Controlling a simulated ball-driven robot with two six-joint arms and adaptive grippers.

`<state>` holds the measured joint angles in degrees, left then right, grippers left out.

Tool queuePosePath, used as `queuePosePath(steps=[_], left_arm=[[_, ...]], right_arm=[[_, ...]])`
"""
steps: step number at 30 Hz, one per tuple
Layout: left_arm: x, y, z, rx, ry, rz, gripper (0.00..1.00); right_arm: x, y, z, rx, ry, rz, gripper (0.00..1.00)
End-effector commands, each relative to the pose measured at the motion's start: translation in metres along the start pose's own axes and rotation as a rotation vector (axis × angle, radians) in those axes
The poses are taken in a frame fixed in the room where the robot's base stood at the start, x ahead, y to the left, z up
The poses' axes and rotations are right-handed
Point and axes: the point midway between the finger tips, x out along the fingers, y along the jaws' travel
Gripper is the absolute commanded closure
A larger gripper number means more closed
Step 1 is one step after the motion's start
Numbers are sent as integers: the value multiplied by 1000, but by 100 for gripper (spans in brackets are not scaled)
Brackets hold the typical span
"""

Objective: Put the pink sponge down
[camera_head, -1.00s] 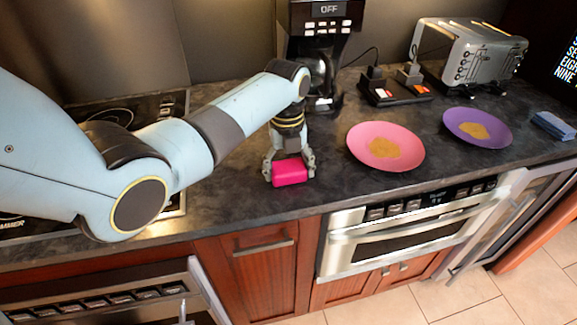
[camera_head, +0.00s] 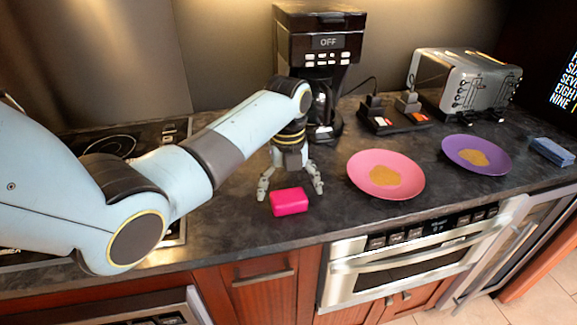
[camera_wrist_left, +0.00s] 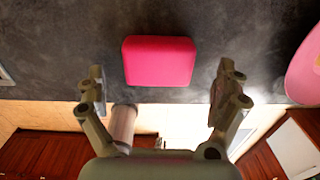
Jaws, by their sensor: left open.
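The pink sponge (camera_head: 289,201) rests on the dark countertop (camera_head: 235,213), near its front edge and left of the pink plate. My left gripper (camera_head: 291,189) is open, with its fingers spread wide, just behind and above the sponge in the head view. In the left wrist view the sponge (camera_wrist_left: 159,61) lies beyond the two fingertips (camera_wrist_left: 162,80), with clear gaps on both sides, and neither finger touches it. My right gripper is not in view.
A pink plate (camera_head: 360,177) and a purple plate (camera_head: 495,163), each with a brown patch, sit to the right. A blue sponge (camera_head: 552,152) lies at the far right. A coffee maker (camera_head: 318,45), a toaster (camera_head: 465,85) and a stove (camera_head: 120,140) line the back and left.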

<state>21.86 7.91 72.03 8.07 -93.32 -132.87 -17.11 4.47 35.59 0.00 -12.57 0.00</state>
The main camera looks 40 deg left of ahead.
Motion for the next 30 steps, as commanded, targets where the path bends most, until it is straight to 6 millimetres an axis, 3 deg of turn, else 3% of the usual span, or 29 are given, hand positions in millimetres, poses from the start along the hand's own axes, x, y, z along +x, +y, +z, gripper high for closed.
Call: queuePosePath(steps=[6, 12, 17, 30], left_arm=[[-51, 0, 2, 1, -5, -2, 0], [-82, 0, 1, 0, -2, -1, 0], [-91, 0, 0, 0, 0, 0, 0], [-92, 0, 0, 0, 0, 1, 0]], right_arm=[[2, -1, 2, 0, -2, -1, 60], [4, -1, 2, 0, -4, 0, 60], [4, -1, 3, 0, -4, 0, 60], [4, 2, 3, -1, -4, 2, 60]])
